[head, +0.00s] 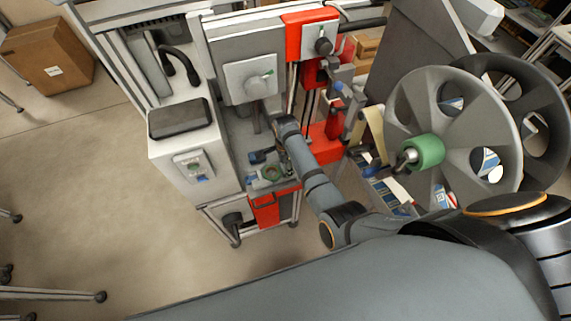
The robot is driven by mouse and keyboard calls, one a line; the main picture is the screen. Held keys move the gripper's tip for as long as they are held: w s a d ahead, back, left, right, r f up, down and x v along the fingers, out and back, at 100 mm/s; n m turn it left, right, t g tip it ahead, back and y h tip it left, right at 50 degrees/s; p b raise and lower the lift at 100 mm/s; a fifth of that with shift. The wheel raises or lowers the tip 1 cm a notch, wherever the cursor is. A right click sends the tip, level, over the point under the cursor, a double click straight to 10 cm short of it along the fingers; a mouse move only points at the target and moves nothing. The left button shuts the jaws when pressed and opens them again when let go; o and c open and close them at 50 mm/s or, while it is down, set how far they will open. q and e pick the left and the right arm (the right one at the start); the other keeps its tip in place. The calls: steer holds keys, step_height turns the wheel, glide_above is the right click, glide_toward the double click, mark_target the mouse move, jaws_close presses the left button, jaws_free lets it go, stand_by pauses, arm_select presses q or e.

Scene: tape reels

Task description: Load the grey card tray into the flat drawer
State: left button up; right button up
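I cannot pick out a grey card tray or a flat drawer with certainty. A dark grey, flat, tray-like piece (180,119) lies on top of the white cabinet at the left. A red drawer-like box (265,209) sits low on the frame in the middle. One of my arms, seemingly the right, reaches from the right to the middle of the machine. Its gripper (283,160) is small and dark among the parts there, and its fingers cannot be made out. My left gripper does not show.
Large grey reels (455,120) with a green hub (424,151) stand at the right. A cardboard box (48,55) is on the floor at the upper left. The floor at the left is mostly clear.

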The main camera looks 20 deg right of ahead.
steer(key=shift+f, duration=0.15)
steer(key=shift+f+b, duration=0.5)
steer(key=shift+f, duration=0.2)
steer(key=o, duration=1.3)
steer(key=shift+o, duration=0.2)
steer(key=shift+r, duration=0.1)
step_height(320, 180, up, 7)
steer(key=shift+r, duration=0.15)
